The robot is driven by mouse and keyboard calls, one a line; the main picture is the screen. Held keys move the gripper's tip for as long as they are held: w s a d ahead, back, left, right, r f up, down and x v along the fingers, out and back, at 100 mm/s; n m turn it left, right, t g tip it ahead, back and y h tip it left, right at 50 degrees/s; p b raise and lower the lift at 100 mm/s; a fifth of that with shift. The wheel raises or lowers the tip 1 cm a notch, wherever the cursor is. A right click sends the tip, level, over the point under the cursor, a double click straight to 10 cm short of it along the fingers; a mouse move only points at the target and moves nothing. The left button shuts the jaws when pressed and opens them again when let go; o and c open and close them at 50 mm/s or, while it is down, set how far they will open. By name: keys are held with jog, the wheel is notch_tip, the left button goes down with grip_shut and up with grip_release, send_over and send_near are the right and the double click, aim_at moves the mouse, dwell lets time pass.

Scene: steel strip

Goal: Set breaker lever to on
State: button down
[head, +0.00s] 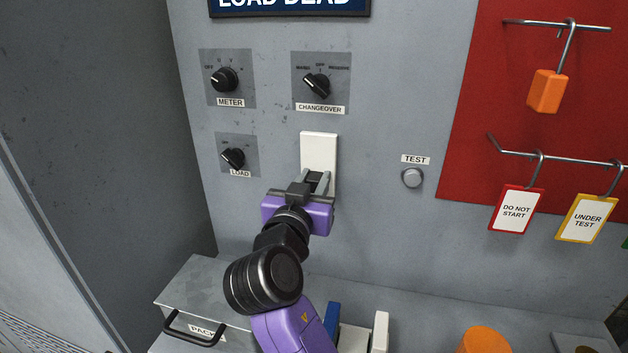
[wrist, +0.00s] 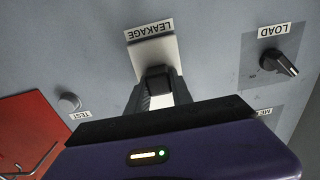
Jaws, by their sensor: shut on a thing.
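A white breaker plate (head: 319,152) is mounted on the grey panel, with its lower part behind my gripper. My gripper (head: 318,181) reaches up to it and is shut on a dark breaker lever at the lower part of the plate. In the wrist view, which is upside down, the dark lever (wrist: 156,76) shows between the two fingers, in front of the white plate (wrist: 153,52). A LEAKAGE label (wrist: 150,29) sits at the plate's end there. The fingers hide much of the lever, and I cannot read its on or off marks.
METER (head: 224,79), CHANGEOVER (head: 317,84) and LOAD (head: 234,157) knobs sit around the plate. A TEST button (head: 412,177) is to its right. Tags and an orange block (head: 547,91) hang on the red board (head: 470,140). A grey box (head: 200,290) stands below.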

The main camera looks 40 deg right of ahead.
aim_at(319, 141)
dwell(0.4)
notch_tip(319, 141, up, 7)
jog(key=shift+f+p, duration=0.2)
jog(key=shift+p, duration=0.75)
jog(key=c, duration=1.1)
grip_release()
jog(key=shift+r, duration=0.1)
jog(key=shift+a, duration=0.1)
jog(key=shift+s+a+f, duration=0.15)
jog(key=shift+a+f, duration=0.05)
jog(key=shift+a, duration=0.05)
jog(key=shift+b+v, duration=1.1)
jog(key=shift+v, duration=2.4)
